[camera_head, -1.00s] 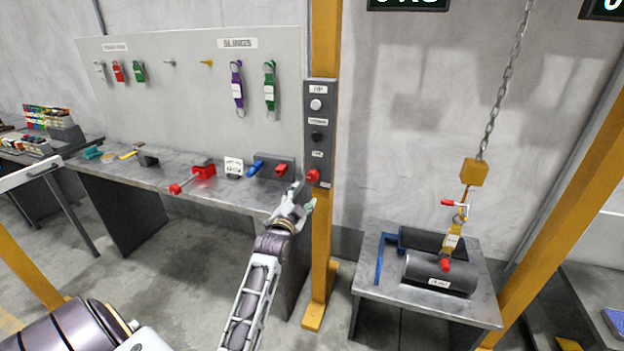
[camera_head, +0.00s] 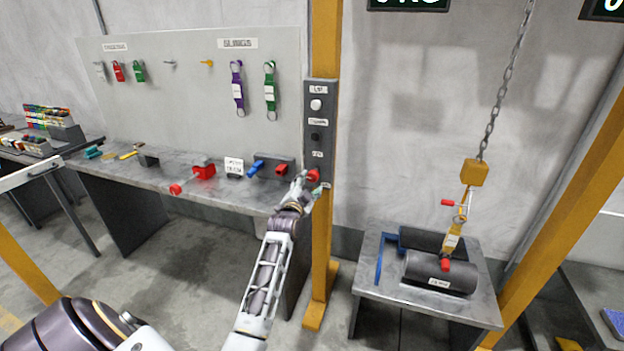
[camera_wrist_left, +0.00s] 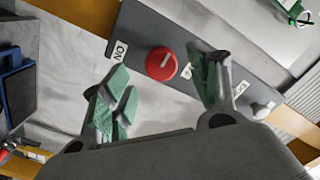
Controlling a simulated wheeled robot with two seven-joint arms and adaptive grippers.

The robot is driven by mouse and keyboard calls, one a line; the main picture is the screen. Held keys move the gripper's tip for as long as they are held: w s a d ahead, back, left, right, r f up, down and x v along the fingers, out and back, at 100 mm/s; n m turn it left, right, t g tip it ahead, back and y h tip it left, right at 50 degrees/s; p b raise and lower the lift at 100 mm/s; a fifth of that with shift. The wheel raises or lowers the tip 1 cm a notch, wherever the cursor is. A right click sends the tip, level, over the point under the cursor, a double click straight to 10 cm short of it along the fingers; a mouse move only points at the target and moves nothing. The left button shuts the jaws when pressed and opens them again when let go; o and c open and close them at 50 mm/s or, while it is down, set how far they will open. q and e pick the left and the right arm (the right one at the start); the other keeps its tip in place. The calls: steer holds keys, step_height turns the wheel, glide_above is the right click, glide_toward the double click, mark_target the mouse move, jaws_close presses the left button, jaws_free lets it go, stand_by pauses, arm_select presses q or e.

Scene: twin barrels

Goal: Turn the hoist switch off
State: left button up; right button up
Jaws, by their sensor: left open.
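The hoist switch is a red round knob (camera_head: 314,175) low on a grey control panel (camera_head: 320,110) fixed to a yellow post. In the left wrist view the red knob (camera_wrist_left: 161,64) carries a pale line mark, with an "ON" label beside it. My left gripper (camera_head: 308,184) is at the knob in the head view. In the left wrist view its green-padded fingers (camera_wrist_left: 165,95) are spread apart, one on each side of the knob, and it is not gripped. Whether the fingertips touch the panel I cannot tell. My right gripper is not in view.
A workbench (camera_head: 130,172) with red and blue tools stands left of the post. On the right, a hoist hook block (camera_head: 474,172) hangs on a chain above a dark barrel (camera_head: 440,272) on a low table (camera_head: 385,285). The panel also has a white button (camera_head: 316,104).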

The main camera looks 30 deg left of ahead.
mark_target(312, 179)
arm_select(q)
steer(key=shift+x, duration=2.7)
steer(key=c, duration=1)
